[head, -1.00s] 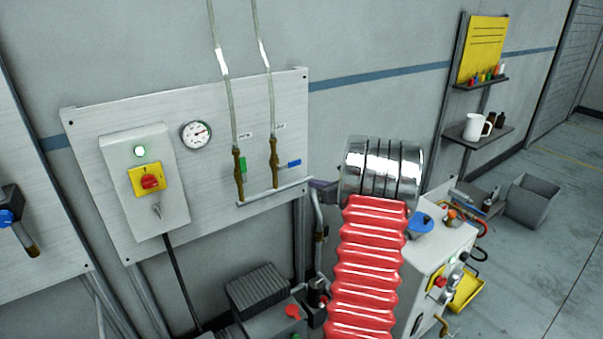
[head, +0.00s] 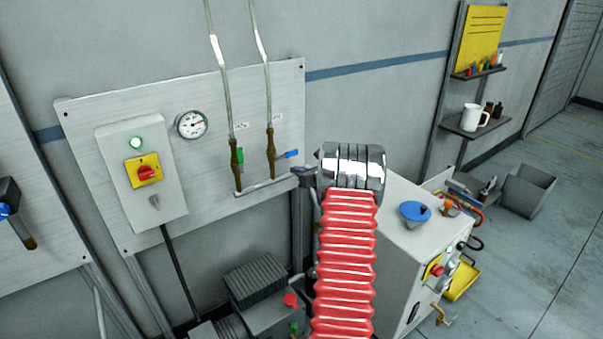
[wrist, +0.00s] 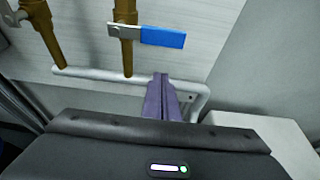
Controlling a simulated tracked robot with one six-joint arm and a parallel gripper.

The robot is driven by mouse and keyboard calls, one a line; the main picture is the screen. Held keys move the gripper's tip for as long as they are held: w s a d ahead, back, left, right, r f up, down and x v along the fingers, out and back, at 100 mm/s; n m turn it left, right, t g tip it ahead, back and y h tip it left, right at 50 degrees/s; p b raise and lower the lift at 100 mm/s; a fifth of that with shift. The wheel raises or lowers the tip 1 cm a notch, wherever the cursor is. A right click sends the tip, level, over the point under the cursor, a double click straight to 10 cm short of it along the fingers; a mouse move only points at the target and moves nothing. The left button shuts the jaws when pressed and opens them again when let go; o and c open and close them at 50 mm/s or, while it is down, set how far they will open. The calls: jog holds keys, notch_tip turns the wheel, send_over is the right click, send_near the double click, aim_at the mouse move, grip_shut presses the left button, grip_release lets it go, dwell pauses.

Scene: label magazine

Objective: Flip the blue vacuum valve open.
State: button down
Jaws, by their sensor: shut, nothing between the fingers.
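The blue valve lever (head: 290,154) sticks out to the right from the right-hand brass valve (head: 270,155) on the wall panel. In the wrist view the blue lever (wrist: 162,36) lies roughly crosswise to its upright brass valve body (wrist: 127,50). My gripper (head: 303,171) is just below and to the right of the lever in the head view. In the wrist view its purple-grey fingers (wrist: 161,88) are together and empty, below the lever with a visible gap. The silver wrist and red bellows of my arm hide part of the panel's right post.
A green-handled valve (head: 239,156) stands left of the blue one. A pipe (head: 265,188) runs under both valves, close to my fingers. A gauge (head: 192,124) and a switch box (head: 142,175) are further left. A white cabinet (head: 395,225) stands right of my arm.

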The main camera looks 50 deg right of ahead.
aim_at(291, 154)
jog(key=shift+s+r, duration=0.1)
jog(key=shift+r, duration=1.95)
jog(key=shift+s+d, duration=0.15)
